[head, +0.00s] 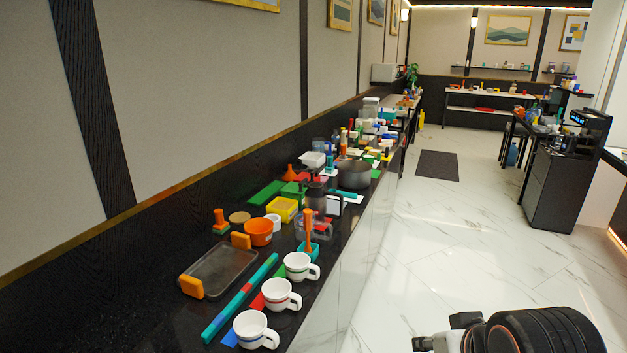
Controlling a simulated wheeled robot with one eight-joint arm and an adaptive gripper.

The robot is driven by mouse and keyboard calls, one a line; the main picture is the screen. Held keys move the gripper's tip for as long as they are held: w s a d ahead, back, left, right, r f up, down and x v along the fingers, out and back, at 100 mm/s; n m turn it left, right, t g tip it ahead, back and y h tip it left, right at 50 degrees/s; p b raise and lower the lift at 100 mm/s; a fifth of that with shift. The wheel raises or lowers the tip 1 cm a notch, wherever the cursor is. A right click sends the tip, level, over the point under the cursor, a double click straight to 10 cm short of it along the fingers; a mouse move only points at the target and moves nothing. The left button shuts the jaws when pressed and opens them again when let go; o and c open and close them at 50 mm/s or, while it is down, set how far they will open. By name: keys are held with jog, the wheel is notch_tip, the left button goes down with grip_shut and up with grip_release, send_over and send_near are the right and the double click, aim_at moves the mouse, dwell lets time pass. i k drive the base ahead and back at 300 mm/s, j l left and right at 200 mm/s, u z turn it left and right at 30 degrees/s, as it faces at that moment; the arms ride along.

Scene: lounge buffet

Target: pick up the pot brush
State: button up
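An upright orange-handled tool with a teal block-like base (308,232) stands near the front edge of the black buffet counter, behind the white cups; it looks like the pot brush, though its bristles cannot be made out. A shorter orange-topped piece with a green base (220,217) stands farther left and could also be a brush. My gripper (440,334) shows only partly at the bottom right edge, over the floor and well apart from the counter.
Three white cups (282,295) line the counter's front edge beside a long teal-and-red strip (240,300). A glass tray with orange handles (222,269), an orange bowl (258,232) and a clear jug (313,229) crowd nearby. The marble floor (450,235) is open to the right.

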aim_at(330, 167)
jog(key=i+l+u, duration=0.2)
jog(key=i, duration=0.75)
jog(key=i+l+z, duration=0.3)
jog(key=i+l, duration=0.15)
jog(key=l, duration=0.2)
jog(key=i+l+z, duration=0.25)
jog(key=i+l, duration=0.3)
jog(key=i+l+z, duration=0.15)
jog(key=i, duration=0.75)
jog(key=i+l+z, duration=0.1)
jog(key=i+l, duration=0.15)
jog(key=i, duration=0.65)
jog(key=i+u, duration=0.3)
jog(key=u, duration=0.15)
jog(key=i+u, duration=0.3)
jog(key=u, duration=0.2)
jog(key=i+l+u, duration=0.1)
jog(key=i+u, duration=0.15)
jog(key=u, duration=0.2)
jog(key=i+u, duration=0.2)
jog(key=u, duration=0.15)
jog(key=i+u, duration=0.15)
jog(key=u, duration=0.2)
jog(key=i+l+u, duration=0.1)
jog(key=u, duration=0.25)
jog(key=i, duration=0.1)
